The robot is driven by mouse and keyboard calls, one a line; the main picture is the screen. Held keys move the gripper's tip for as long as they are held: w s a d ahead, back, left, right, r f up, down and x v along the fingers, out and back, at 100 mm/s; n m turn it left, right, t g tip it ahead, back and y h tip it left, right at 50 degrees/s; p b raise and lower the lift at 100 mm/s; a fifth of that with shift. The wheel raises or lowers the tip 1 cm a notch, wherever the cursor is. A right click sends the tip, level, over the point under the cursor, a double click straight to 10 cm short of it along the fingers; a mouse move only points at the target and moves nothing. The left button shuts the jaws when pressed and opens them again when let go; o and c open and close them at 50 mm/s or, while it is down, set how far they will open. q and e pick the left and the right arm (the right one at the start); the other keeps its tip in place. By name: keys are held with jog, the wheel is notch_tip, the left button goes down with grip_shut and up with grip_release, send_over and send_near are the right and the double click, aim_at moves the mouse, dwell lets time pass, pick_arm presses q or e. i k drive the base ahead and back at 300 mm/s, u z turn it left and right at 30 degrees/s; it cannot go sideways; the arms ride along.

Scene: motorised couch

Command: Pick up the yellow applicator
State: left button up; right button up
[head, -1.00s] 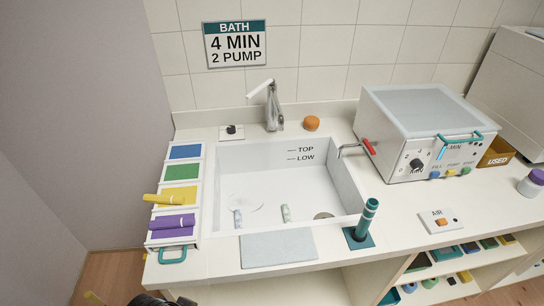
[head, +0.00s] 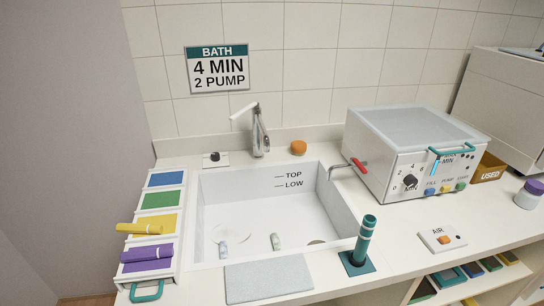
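The yellow applicator (head: 139,228) is a short yellow cylinder lying sideways on the yellow section (head: 157,223) of the colour-marked rack at the left of the sink. Its left end sticks out past the rack's left edge. A purple applicator (head: 147,253) lies just in front of it on the purple section. Neither of my grippers shows in the head view now, so I cannot see whether they are open or shut.
The rack has blue (head: 166,179) and green (head: 161,200) sections behind and a teal handle (head: 147,291) in front. The sink (head: 280,210) is to the right. A teal upright holder (head: 365,240) stands at its front right corner. A metal box machine (head: 415,150) stands further right.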

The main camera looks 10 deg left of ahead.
aim_at(121, 227)
jog(key=u, duration=1.3)
jog(key=k, duration=0.5)
jog(key=u, duration=0.55)
jog(key=i, duration=0.3)
jog(key=z, duration=0.1)
